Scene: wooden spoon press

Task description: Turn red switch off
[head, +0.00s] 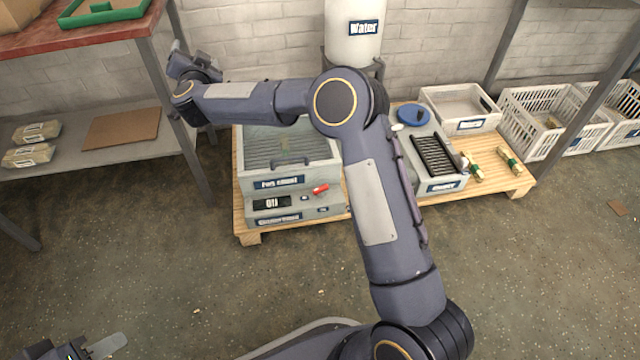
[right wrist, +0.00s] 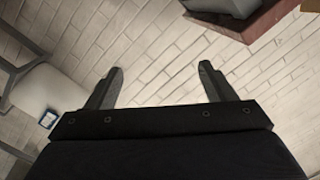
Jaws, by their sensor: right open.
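The red switch (head: 320,189) is a small red lever on the front of a grey machine (head: 328,205), right of its dark display (head: 271,203). The lever slants up to the right. My right arm crosses the middle of the head view, its elbow over the machine's back right. Its hand is at upper left, away from the switch. In the right wrist view my right gripper (right wrist: 160,78) is open and empty, facing the brick wall. My left gripper (head: 95,347) is at the bottom left corner, cut by the edge, far from the switch; its opening is unclear.
The machine stands on a wooden pallet (head: 486,199) with a second grey unit (head: 445,186). A water tank (head: 352,45) stands behind. White crates (head: 535,138) are at right, a shelf rack (head: 60,165) at left. The floor in front is mostly clear.

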